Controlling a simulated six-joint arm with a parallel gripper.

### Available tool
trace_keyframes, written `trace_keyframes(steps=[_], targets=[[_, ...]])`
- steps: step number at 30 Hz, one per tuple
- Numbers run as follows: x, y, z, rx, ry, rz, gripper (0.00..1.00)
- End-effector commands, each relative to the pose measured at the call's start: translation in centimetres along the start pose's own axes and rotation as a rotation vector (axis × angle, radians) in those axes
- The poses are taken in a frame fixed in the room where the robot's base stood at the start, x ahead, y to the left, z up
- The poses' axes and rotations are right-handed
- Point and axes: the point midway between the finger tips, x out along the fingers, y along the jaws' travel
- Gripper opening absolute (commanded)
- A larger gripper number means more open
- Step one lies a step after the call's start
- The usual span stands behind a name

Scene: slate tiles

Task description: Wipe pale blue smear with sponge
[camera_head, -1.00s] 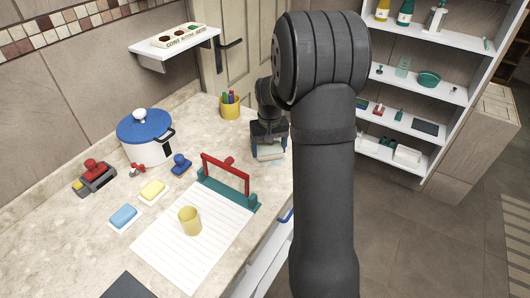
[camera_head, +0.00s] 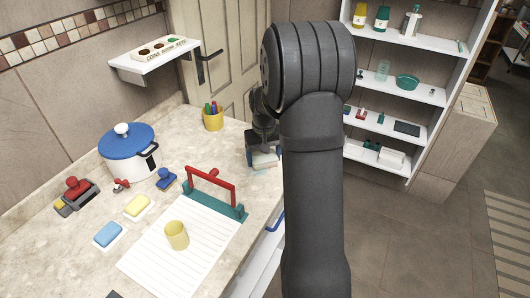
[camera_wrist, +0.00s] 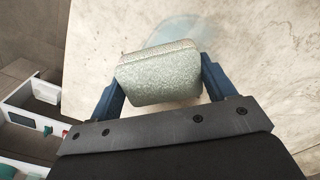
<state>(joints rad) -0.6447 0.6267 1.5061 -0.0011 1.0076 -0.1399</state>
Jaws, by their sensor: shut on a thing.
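My gripper (camera_wrist: 163,90) is shut on a pale grey-green sponge (camera_wrist: 160,77), one blue finger on each side of it. In the wrist view a pale blue smear (camera_wrist: 182,35) shows on the stone counter just beyond the sponge, partly hidden by it. In the head view the sponge (camera_head: 264,160) is at the counter's far right end, low over or on the surface; I cannot tell whether it touches. My arm hides part of that area.
The counter edge is close.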

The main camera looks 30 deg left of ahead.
Motion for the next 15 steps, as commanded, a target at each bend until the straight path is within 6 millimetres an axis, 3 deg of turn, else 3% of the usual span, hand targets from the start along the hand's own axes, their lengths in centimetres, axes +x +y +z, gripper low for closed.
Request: trace_keyframes(steps=[15], targets=[[0.1, -3.5, 3.4, -0.002, -0.003, -0.001, 0.55]])
